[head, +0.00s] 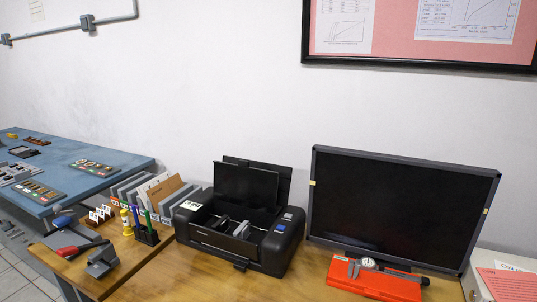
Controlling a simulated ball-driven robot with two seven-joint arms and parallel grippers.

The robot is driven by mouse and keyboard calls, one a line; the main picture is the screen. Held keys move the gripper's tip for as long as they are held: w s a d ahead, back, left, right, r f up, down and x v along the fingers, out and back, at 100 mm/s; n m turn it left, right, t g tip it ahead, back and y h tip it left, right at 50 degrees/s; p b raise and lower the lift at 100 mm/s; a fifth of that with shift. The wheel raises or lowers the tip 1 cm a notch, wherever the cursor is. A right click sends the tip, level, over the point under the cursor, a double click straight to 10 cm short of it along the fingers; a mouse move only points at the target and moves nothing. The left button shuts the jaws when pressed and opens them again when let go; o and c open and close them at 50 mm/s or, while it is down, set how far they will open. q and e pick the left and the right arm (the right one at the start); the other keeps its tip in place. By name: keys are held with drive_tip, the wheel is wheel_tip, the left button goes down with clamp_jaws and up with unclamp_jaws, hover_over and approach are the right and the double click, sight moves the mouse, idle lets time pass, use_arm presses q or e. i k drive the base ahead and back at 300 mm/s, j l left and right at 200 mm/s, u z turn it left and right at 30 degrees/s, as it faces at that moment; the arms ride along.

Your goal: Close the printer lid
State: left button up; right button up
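A black printer (240,222) stands on the wooden desk in the middle of the head view. Its lid (246,185) is raised and leans back, so the inside of the printer shows. Another dark panel stands up behind the lid. Neither of my grippers is in the head view.
A large black monitor (400,208) stands right of the printer, with a red case (375,281) in front of it. Grey file holders (165,195) and a pen holder (147,236) stand to the left. The desk (190,280) in front of the printer is clear.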

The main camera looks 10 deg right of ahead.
sight(242, 185)
drive_tip(key=j+u, duration=0.25)
drive_tip(key=j, duration=1.7)
drive_tip(key=i, duration=0.05)
